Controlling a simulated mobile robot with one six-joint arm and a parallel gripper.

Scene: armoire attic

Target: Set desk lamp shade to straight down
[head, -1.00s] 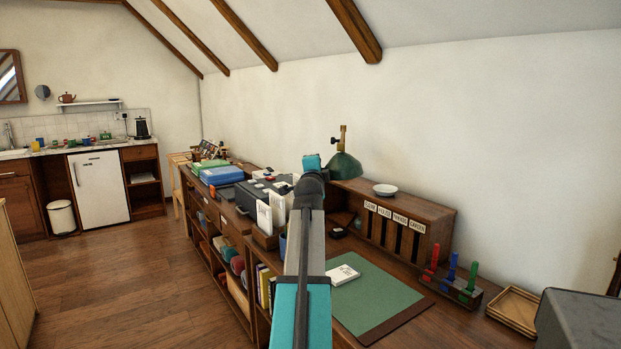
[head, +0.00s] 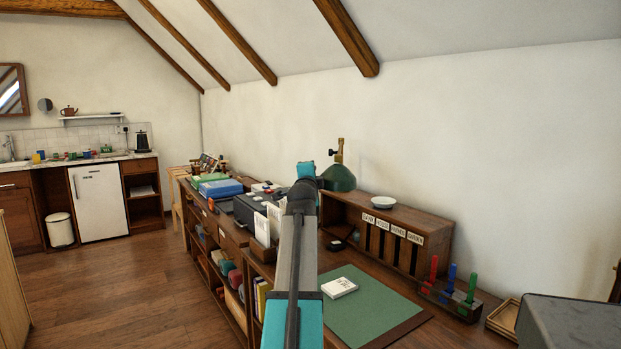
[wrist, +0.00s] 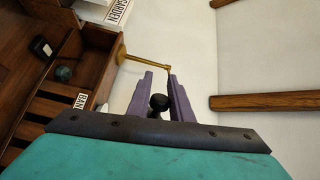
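The desk lamp's green shade (head: 338,178) shows in the head view just right of my wrist, above the wooden pigeonhole unit. It looks like a dome with its brass fitting (head: 340,150) on top; its exact tilt is hard to tell. In the wrist view a brass rod (wrist: 146,60) with a bent end reaches toward my fingertips. My gripper (wrist: 161,74) has two purple fingers standing apart. A black ball-shaped knob (wrist: 158,102) shows between them; I cannot tell whether they touch it. The shade cannot be made out in the wrist view. In the head view my arm hides the fingers.
The pigeonhole unit (head: 342,208) carries a white bowl (head: 383,202). A white box (head: 339,287) lies on the green desk mat (head: 365,317). Coloured upright pieces in a holder (head: 447,298) stand at right. The sloping ceiling has beams (head: 345,36).

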